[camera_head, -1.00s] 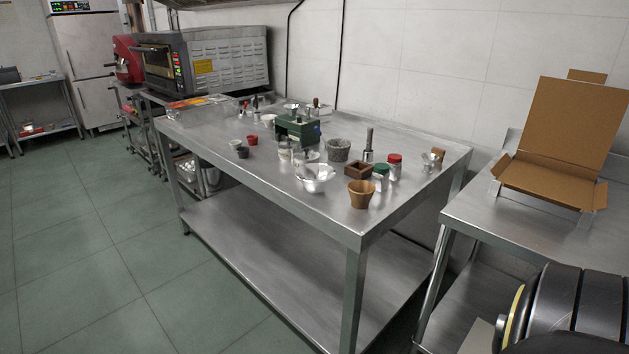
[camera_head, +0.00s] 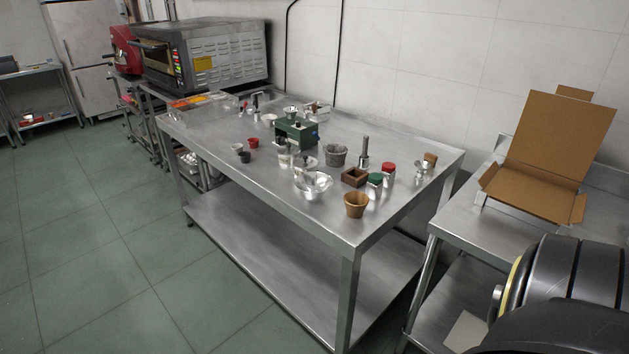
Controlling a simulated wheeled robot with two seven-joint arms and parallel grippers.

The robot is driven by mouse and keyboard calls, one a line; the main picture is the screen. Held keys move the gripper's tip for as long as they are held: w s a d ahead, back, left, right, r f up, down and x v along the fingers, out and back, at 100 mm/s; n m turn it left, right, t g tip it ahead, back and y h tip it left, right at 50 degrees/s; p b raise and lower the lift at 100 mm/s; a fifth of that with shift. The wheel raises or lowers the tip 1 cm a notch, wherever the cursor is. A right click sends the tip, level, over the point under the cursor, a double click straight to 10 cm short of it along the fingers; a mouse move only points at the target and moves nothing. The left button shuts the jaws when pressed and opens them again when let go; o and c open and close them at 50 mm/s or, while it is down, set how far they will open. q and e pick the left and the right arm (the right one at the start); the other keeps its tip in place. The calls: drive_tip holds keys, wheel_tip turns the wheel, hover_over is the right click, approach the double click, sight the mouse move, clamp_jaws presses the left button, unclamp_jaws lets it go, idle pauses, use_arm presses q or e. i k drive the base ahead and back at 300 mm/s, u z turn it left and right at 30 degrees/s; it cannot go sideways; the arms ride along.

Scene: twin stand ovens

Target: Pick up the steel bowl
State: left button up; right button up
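A shiny steel bowl (camera_head: 313,184) stands near the front edge of the steel table (camera_head: 250,189), left of a brown wooden cup (camera_head: 356,205). Something pale seems to lie in or behind the bowl; I cannot tell which. Neither of my grippers shows. Only a dark part of my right arm fills the lower right corner, well away from the bowl.
Behind the bowl are a green box-like device (camera_head: 296,131), a grey stone mortar (camera_head: 336,155) and a wooden box (camera_head: 354,177). Green-lidded (camera_head: 375,180) and red-lidded (camera_head: 389,171) jars stand to its right. A cardboard box (camera_head: 555,150) is on the right-hand table. Floor at left is clear.

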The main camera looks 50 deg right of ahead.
sight(313, 186)
drive_tip(key=u, duration=0.1)
drive_tip(key=k, duration=0.4)
drive_tip(key=z, duration=0.85)
drive_tip(key=i, duration=1.2)
drive_tip(key=z, duration=0.05)
